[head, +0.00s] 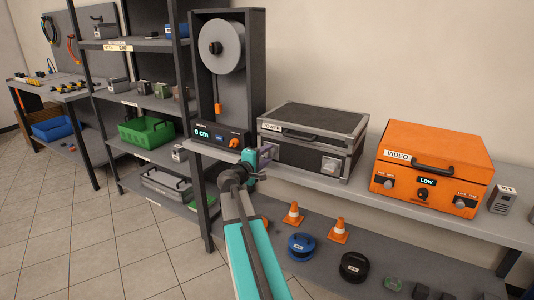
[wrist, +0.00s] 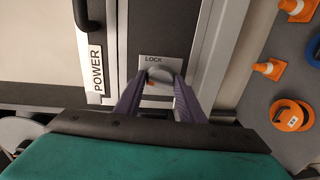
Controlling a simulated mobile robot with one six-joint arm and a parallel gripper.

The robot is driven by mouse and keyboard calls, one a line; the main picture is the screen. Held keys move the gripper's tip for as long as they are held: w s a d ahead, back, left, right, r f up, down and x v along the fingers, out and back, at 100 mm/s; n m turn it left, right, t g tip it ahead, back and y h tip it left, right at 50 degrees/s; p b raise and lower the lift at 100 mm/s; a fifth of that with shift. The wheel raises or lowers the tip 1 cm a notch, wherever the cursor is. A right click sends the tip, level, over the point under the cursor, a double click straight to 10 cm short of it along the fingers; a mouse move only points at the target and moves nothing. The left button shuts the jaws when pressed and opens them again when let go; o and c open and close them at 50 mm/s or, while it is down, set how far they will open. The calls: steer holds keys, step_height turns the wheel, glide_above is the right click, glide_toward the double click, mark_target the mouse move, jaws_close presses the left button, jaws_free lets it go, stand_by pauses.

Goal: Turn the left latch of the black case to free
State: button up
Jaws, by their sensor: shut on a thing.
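The black case (head: 312,123) with silver edges and a POWER label stands on the grey bench, lid closed. In the wrist view its dark front (wrist: 158,25) fills the middle. The left latch (wrist: 160,73) is a grey rounded knob on a light plate marked LOCK. My gripper (wrist: 161,82) is shut on this latch, with one purple finger on each side. A small orange mark shows between the fingers; the plate's lower part is hidden. In the head view my gripper (head: 266,157) is at the case's front left corner and covers the left latch. The right latch (head: 330,164) is in clear view.
An orange VIDEO case (head: 430,165) stands to the right on the bench. A rack with a cable reel (head: 222,47) and a "0 cm" display stands close on the left. Orange cones (head: 338,230) and cable coils (head: 301,246) lie on the lower shelf.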

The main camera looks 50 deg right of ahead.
steer(key=shift+r+n+p, duration=0.1)
steer(key=shift+n+p, duration=0.45)
steer(key=shift+n, duration=0.65)
steer(key=o, duration=1)
steer(key=shift+a, duration=0.1)
steer(key=v, duration=1.3)
steer(key=shift+a, duration=0.35)
steer(key=shift+w+r, duration=0.1)
